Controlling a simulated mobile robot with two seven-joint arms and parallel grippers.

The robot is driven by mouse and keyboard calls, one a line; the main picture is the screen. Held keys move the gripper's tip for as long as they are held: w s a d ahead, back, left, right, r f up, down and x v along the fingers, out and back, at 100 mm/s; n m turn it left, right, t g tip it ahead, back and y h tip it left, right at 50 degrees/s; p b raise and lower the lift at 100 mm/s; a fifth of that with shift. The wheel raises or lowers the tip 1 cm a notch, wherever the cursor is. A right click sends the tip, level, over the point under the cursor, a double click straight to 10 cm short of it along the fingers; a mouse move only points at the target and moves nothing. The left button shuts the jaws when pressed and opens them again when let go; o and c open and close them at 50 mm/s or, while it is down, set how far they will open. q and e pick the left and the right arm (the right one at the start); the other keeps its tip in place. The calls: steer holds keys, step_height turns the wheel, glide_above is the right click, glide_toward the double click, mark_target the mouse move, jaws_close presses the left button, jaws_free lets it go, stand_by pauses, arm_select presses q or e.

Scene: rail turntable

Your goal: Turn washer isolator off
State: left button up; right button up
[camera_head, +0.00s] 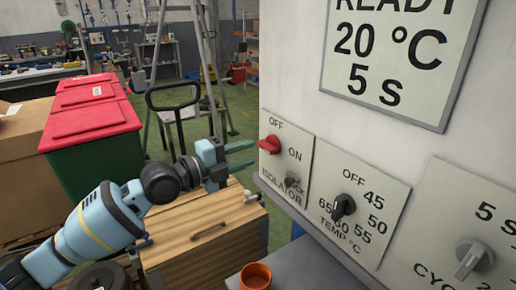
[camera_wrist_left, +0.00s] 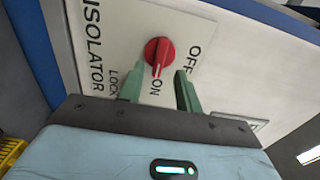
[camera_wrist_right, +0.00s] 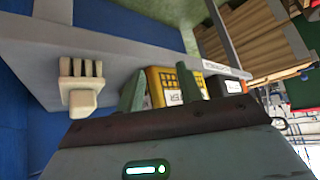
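The red isolator knob (camera_head: 270,144) sits on a white plate (camera_head: 285,150) marked OFF, ON, LOCK and ISOLATOR. In the left wrist view the knob (camera_wrist_left: 159,50) has a white mark pointing towards ON. My left gripper (camera_head: 238,155) is just left of the knob in the head view. In the left wrist view its green fingers (camera_wrist_left: 160,90) are open and apart, pointing at the knob, with a gap between their tips and it. My right gripper (camera_wrist_right: 161,90) is open and empty; it is out of the head view.
A black temperature knob (camera_head: 343,206) and a grey cycle knob (camera_head: 472,257) are on the same panel, below a display (camera_head: 400,50). A wooden crate (camera_head: 205,245) and orange cup (camera_head: 256,276) are below. Yellow items (camera_wrist_right: 160,82) and a beige block (camera_wrist_right: 82,85) lie near my right gripper.

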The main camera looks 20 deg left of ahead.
mark_target(263, 148)
arm_select(q)
steer(key=shift+p+x, duration=0.3)
steer(key=shift+x, duration=1.9)
jaws_close()
